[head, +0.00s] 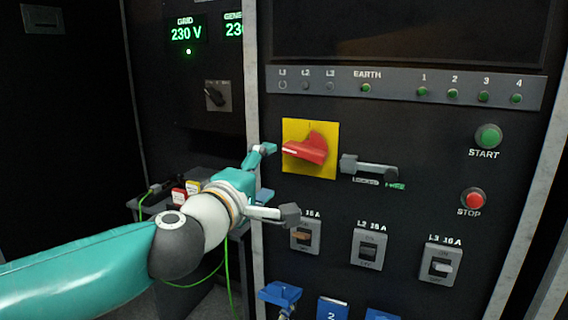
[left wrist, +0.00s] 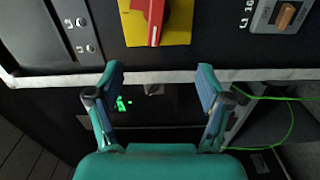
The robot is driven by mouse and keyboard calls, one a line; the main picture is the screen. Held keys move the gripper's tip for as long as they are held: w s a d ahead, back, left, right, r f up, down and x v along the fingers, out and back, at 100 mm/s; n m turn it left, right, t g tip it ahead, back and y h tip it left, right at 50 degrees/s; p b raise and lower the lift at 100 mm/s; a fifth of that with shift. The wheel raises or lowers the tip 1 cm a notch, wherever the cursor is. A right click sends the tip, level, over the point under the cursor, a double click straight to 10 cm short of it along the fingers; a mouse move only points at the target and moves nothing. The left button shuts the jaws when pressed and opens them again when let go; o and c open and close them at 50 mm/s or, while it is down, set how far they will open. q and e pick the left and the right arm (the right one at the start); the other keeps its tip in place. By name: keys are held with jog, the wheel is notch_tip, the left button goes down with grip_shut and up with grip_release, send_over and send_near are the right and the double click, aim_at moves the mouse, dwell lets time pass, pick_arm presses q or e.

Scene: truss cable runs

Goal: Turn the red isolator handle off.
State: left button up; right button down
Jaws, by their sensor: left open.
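The red isolator handle (head: 308,150) sits on a yellow square plate (head: 322,170) on the black panel. In the head view its grip points left and slightly down. In the left wrist view the red handle (left wrist: 153,18) and yellow plate (left wrist: 178,28) show at the top edge, partly cut off. My left gripper (head: 278,182) is open and empty, just left of and below the plate, apart from the handle. In the left wrist view its two fingers (left wrist: 158,75) are spread wide, with the handle beyond the fingertips. My right gripper is not in view.
A grey latch bar (head: 370,168) juts out right of the yellow plate. Breaker switches (head: 369,248) line the panel below. Green start (head: 488,137) and red stop (head: 473,199) buttons are at the right. A pale vertical frame edge (head: 253,80) stands left of the panel.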

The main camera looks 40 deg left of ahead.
pick_arm(q)
jog(key=shift+o, duration=1.2)
jog(key=shift+a+f+m, duration=0.1)
jog(key=shift+a+m, duration=0.1)
jog(key=shift+m, duration=0.6)
jog(key=m+p, duration=1.3)
jog(key=m, duration=0.5)
send_near(302, 154)
jog(key=p+x, duration=0.1)
jog(key=x, duration=1)
jog(key=shift+w, duration=0.15)
